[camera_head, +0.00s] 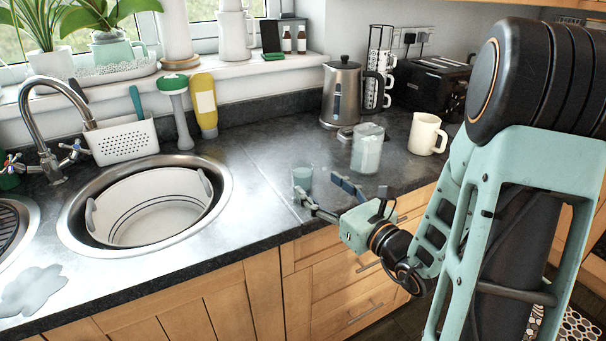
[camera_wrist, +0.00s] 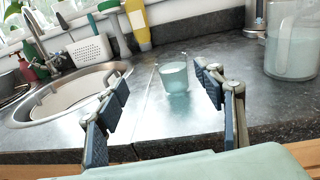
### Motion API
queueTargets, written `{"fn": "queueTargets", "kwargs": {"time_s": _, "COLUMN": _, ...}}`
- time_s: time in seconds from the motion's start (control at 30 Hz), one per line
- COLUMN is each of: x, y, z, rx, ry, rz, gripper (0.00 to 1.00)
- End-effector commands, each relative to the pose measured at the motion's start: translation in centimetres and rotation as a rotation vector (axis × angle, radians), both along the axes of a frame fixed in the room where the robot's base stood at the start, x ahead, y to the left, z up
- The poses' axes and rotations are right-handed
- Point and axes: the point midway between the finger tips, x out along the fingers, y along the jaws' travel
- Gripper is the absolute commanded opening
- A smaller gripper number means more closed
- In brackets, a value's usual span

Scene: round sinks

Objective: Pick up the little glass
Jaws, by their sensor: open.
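The little glass (camera_head: 302,178) is a small clear tumbler with a pale blue-green tint. It stands upright on the dark counter, right of the round sink and near the front edge. In the wrist view the little glass (camera_wrist: 173,76) stands ahead of my gripper, between the lines of the two fingers. My gripper (camera_head: 328,195) is open and empty, at the counter's front edge close to the glass. In the wrist view the fingers of my gripper (camera_wrist: 158,110) are spread wide, and the glass appears beyond them, apart from both.
A larger glass jar (camera_head: 367,150) stands behind and right of the little glass, with a white mug (camera_head: 426,134) and a kettle (camera_head: 341,92) near it. The round sink (camera_head: 222,182) holds a white tub (camera_head: 150,205). Counter between sink and glass is clear.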

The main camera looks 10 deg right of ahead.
Motion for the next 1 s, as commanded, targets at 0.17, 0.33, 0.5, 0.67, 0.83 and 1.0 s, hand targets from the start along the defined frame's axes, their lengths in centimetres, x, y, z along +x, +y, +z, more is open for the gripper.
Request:
{"fn": "queueTargets", "kwargs": {"time_s": 0.17, "x": 0.6, "y": -0.3, "z": -0.5, "rx": 0.018, "ry": 0.005, "rz": -0.023, "gripper": 0.63}}
{"fn": "queueTargets", "kwargs": {"time_s": 0.33, "x": 3.2, "y": 0.8, "z": -0.5, "rx": 0.018, "ry": 0.005, "rz": -0.022, "gripper": 0.63}}
{"fn": "queueTargets", "kwargs": {"time_s": 0.5, "x": 4.8, "y": 1.4, "z": -0.6, "rx": 0.018, "ry": 0.006, "rz": -0.023, "gripper": 0.63}}
{"fn": "queueTargets", "kwargs": {"time_s": 0.67, "x": 6.2, "y": 1.6, "z": -0.9, "rx": 0.018, "ry": 0.005, "rz": -0.023, "gripper": 0.63}}
{"fn": "queueTargets", "kwargs": {"time_s": 0.83, "x": 8.8, "y": 2.1, "z": -1.4, "rx": 0.018, "ry": 0.005, "rz": -0.022, "gripper": 0.63}}
{"fn": "queueTargets", "kwargs": {"time_s": 1.0, "x": 10.1, "y": 2.6, "z": -1.3, "rx": 0.017, "ry": 0.005, "rz": -0.023, "gripper": 0.63}}
